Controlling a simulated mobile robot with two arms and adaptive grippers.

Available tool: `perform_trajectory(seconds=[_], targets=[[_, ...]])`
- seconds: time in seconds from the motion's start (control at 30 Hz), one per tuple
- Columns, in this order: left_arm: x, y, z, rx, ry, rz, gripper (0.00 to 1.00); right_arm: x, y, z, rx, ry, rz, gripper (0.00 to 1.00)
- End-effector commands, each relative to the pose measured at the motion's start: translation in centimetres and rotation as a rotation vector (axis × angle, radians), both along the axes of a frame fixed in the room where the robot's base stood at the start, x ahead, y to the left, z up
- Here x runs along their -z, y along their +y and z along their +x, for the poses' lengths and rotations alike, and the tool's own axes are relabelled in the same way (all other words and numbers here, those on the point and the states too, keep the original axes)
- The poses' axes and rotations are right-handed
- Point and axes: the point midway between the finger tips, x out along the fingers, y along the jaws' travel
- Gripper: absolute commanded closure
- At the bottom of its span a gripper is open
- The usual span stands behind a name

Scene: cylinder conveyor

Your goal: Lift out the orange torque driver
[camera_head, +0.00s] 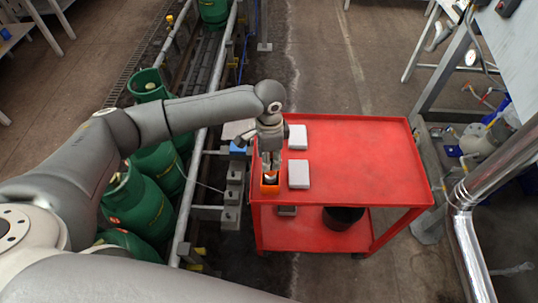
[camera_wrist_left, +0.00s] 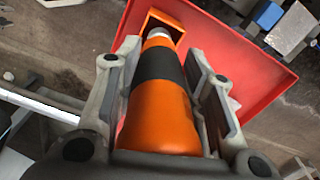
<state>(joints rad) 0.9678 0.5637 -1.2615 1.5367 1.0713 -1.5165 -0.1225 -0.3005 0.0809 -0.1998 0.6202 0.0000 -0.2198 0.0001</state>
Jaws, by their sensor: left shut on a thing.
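The orange torque driver (camera_wrist_left: 158,115) has a black band and a grey tip, and fills the middle of the left wrist view. My left gripper (camera_wrist_left: 165,85) is shut on it, with one finger on each side. The driver's far end is at a small orange open holder (camera_wrist_left: 166,24); I cannot tell how deep the tip sits in it. In the head view my left gripper (camera_head: 270,164) is above the orange holder (camera_head: 269,188) at the left front corner of the red cart (camera_head: 370,155). My right gripper does not show.
Two white boxes (camera_head: 298,137) (camera_head: 299,174) lie on the cart just right of the gripper. A black bin (camera_head: 342,217) stands on the lower shelf. Green gas cylinders (camera_head: 140,205) and a conveyor rail (camera_head: 203,130) are at the left. The cart's right side is clear.

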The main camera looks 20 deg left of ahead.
Motion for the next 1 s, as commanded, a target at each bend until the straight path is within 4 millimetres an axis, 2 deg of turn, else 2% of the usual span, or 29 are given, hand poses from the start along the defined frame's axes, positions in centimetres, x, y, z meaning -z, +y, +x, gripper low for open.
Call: perform_trajectory(seconds=[0.03,0.5,0.87,1.0], targets=[[-0.6,-0.1,0.1,0.000,-0.002,-0.001,0.92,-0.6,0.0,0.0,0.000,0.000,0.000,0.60],[-2.5,-0.1,0.1,0.000,-0.002,-0.001,0.92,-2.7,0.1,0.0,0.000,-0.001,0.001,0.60],[-2.6,-0.1,0.1,-0.005,-0.004,-0.002,0.92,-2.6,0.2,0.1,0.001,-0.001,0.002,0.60],[-3.0,0.0,-0.4,-0.061,-0.005,-0.002,0.92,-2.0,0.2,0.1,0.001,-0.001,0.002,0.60]])
